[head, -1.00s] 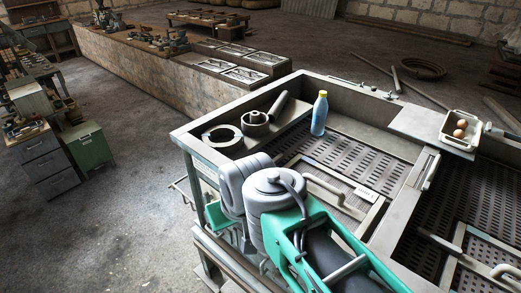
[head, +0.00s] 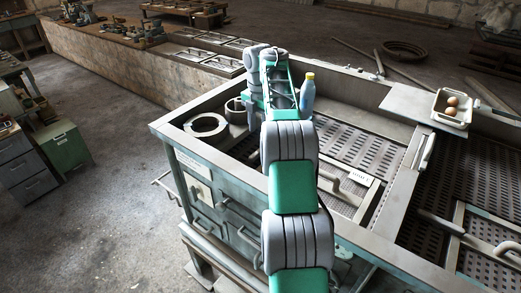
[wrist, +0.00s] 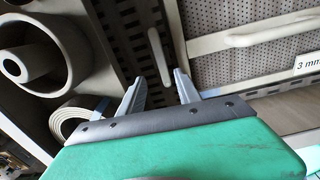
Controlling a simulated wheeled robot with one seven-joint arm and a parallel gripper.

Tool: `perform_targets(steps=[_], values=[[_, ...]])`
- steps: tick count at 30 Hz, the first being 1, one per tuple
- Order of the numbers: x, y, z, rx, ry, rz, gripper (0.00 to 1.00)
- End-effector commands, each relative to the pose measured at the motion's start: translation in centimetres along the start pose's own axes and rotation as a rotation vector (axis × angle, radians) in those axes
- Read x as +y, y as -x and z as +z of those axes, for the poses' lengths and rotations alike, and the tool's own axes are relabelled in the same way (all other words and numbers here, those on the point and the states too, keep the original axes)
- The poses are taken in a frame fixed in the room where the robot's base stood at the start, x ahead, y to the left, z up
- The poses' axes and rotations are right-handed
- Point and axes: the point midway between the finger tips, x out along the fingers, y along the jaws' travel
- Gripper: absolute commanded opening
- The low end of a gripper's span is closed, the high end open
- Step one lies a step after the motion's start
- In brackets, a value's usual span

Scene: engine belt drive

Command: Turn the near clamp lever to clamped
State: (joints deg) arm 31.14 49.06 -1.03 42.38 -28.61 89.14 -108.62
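A pale upright bar (wrist: 158,55), which looks like the clamp lever, stands just beyond my fingertips in the wrist view. I cannot tell whether it is clamped. My gripper (wrist: 158,80) is open, with its two grey fingers apart and nothing visible between them. The bar's lower end lies close to the gap between the fingertips; I cannot tell whether they touch. In the head view my arm covers the lever area, and I cannot make out the gripper or lever there.
A framed screen (head: 365,158) with a curved handle (wrist: 250,38) lies right of the gripper. A pale ring (head: 206,124) and a hollow cylinder (wrist: 65,45) lie left. A blue bottle (head: 307,95) stands close to my arm. A tray with eggs (head: 452,108) sits at right.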

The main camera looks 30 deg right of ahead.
Motion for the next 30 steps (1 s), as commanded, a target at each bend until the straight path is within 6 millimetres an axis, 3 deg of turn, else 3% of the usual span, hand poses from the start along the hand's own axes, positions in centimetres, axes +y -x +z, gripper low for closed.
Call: perform_targets(steps=[3, 12, 15, 25, 30], values=[[-0.3, -1.6, 1.0, 0.000, 0.055, -0.011, 0.40], [-0.4, -7.3, 1.0, 0.000, 0.056, -0.010, 0.40], [-0.3, -8.4, 1.0, -0.001, 0.056, -0.010, 0.40], [-0.3, -8.6, 0.9, 0.000, 0.055, -0.009, 0.40], [-0.3, -8.7, 0.9, 0.000, 0.055, -0.009, 0.26]])
